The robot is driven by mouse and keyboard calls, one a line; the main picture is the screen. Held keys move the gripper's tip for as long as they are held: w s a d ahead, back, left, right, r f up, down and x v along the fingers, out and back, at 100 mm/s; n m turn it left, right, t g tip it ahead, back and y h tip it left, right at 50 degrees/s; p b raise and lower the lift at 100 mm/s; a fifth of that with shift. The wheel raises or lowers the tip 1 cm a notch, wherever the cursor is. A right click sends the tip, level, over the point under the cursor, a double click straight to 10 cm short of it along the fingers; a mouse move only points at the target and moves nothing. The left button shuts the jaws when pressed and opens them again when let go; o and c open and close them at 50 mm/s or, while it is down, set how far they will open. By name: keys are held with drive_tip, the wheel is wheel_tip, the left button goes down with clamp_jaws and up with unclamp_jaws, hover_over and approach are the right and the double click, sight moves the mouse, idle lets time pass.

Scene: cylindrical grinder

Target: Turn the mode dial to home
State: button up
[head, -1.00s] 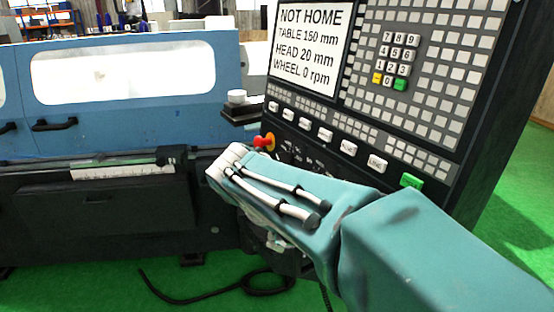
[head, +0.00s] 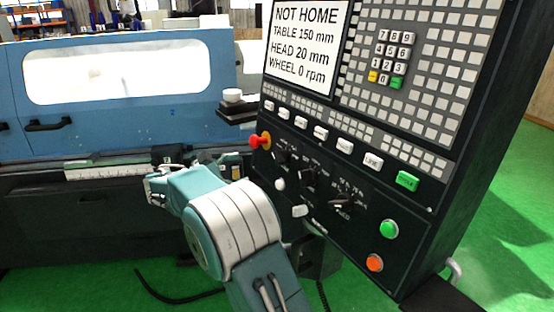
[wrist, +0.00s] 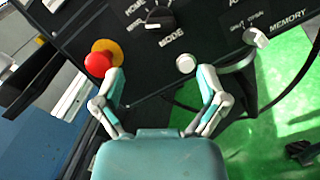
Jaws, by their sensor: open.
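The mode dial (wrist: 160,18) is a black knob at the top of the wrist view, with MODE printed below it and a partly cut-off HOME label at its upper left. It also shows in the head view (head: 281,156), small, right of the red emergency stop button. I cannot read its setting surely. My gripper (wrist: 162,73) is open and empty, its fingers spread below the dial in the picture and apart from it. In the head view my gripper (head: 192,172) is left of the control panel (head: 330,225). The screen (head: 308,45) reads NOT HOME.
The red emergency stop button (wrist: 98,64) on its yellow base lies close to my left fingertip in the wrist view. A white button (wrist: 186,64) is near the right fingertip. Other dials (head: 342,202), a green button (head: 388,229) and an orange button (head: 375,263) are further right.

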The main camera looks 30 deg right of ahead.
sight(277, 158)
drive_tip(key=d, duration=1.1)
drive_tip(key=shift+a, duration=0.1)
drive_tip(key=c, duration=1.1)
